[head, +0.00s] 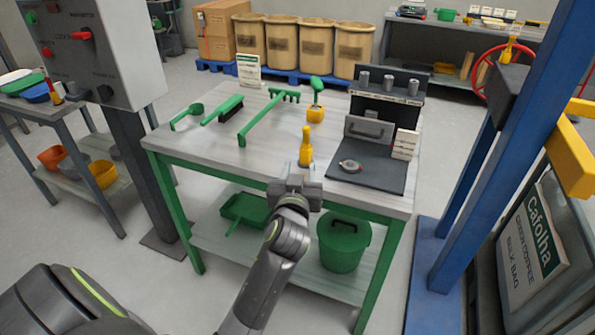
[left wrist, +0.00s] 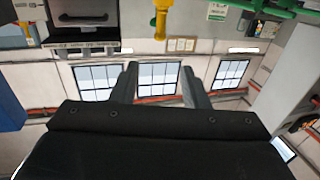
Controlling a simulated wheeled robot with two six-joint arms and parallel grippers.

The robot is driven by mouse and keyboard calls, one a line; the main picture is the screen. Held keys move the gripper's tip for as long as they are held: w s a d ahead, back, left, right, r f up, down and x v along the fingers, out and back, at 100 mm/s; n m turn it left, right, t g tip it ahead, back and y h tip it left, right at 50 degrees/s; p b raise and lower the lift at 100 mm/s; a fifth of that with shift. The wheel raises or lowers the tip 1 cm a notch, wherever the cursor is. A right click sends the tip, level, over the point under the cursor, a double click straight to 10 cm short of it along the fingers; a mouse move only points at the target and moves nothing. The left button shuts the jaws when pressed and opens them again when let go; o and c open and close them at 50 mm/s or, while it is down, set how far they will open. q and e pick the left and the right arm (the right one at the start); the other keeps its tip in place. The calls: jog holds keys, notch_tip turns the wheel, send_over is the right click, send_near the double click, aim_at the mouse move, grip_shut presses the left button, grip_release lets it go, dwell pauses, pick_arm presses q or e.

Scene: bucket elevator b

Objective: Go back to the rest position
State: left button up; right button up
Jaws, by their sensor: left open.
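My left gripper (head: 299,174) is at the front edge of the green-framed workbench (head: 185,148). In the left wrist view its two fingers (left wrist: 160,82) are spread apart with nothing between them. A yellow bottle (head: 306,147) stands upright on the bench just beyond the gripper; the fingers partly hide its base in the head view. In the left wrist view, which is upside down, the bottle (left wrist: 160,18) hangs at the top edge, clear of the fingertips. My right gripper is not in view.
Green tools, including a brush (head: 222,110) and a rake (head: 262,114), lie at the bench's left and back. A black station (head: 372,172) is at its right. A grey control box (head: 98,50) stands left, a blue post (head: 480,150) right. A green bucket (head: 343,243) sits below.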

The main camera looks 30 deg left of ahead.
pick_arm(q)
notch_tip(320, 180, down, 19)
jog(key=m+g+h, duration=0.3)
jog(key=s+f+m+g+h, duration=0.15)
jog(key=s+f+g, duration=0.45)
jog(key=f, duration=1.1)
jog(key=s+f+g+h, duration=0.1)
jog(key=s+f, duration=0.7)
jog(key=s, duration=0.3)
jog(key=s+f+g, duration=0.2)
jog(key=s+f, duration=0.7)
jog(key=s, duration=0.2)
jog(key=s+f+g, duration=0.1)
jog(key=s+f, duration=0.2)
jog(key=s, duration=0.7)
jog(key=s+f+g+p, duration=0.1)
jog(key=s+f+g, duration=0.1)
jog(key=s, duration=0.8)
jog(key=shift+a+f+h, duration=0.25)
jog(key=shift+f+h, duration=0.2)
jog(key=shift+f, duration=0.05)
